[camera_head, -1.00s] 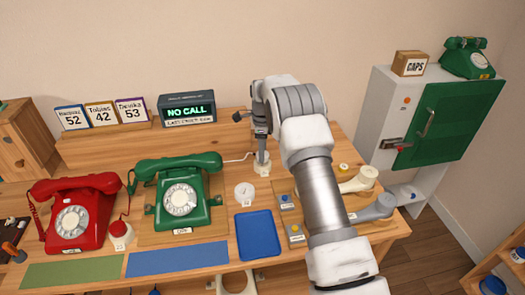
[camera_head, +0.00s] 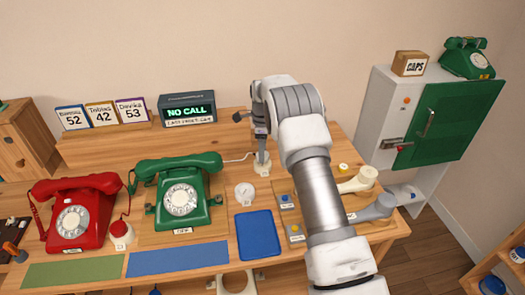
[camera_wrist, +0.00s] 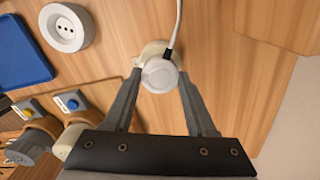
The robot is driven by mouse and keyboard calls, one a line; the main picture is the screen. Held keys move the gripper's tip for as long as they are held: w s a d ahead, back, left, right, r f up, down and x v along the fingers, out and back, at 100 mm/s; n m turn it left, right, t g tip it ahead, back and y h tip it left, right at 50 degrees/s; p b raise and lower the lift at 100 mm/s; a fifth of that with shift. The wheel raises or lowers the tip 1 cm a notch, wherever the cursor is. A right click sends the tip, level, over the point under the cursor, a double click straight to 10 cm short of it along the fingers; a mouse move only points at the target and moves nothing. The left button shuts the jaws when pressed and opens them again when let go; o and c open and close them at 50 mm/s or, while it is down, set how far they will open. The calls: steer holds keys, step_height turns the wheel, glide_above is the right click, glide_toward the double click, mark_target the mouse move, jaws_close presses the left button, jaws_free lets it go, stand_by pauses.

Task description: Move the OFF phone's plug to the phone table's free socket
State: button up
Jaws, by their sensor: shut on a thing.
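My gripper (camera_head: 262,157) points down at the back of the table, right of the green phone (camera_head: 180,200). In the wrist view, its two fingers (camera_wrist: 160,82) are closed around a round white plug (camera_wrist: 160,75) with a white cord. In the head view the cord runs from the green phone's side to the plug. A cream base (camera_head: 263,170) shows beneath the plug; I cannot tell whether the plug is seated in it. A round white socket with empty holes (camera_wrist: 66,27) lies to the left; it also shows in the head view (camera_head: 245,191). The phone's small label is unreadable.
A red phone (camera_head: 74,215) stands at the left. A blue tray (camera_head: 258,236) lies in front of the white socket. The display box (camera_head: 188,110) reads NO CALL. Boards with buttons and a pale and a grey handset-like part (camera_head: 372,208) are on the right.

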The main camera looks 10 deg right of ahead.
steer(key=shift+f+b, duration=0.35)
steer(key=shift+f, duration=0.35)
steer(key=o, duration=1.3)
steer(key=shift+c, duration=0.2)
step_height(320, 180, up, 18)
steer(key=p, duration=0.2)
steer(key=shift+f, duration=0.25)
steer(key=shift+r, duration=0.1)
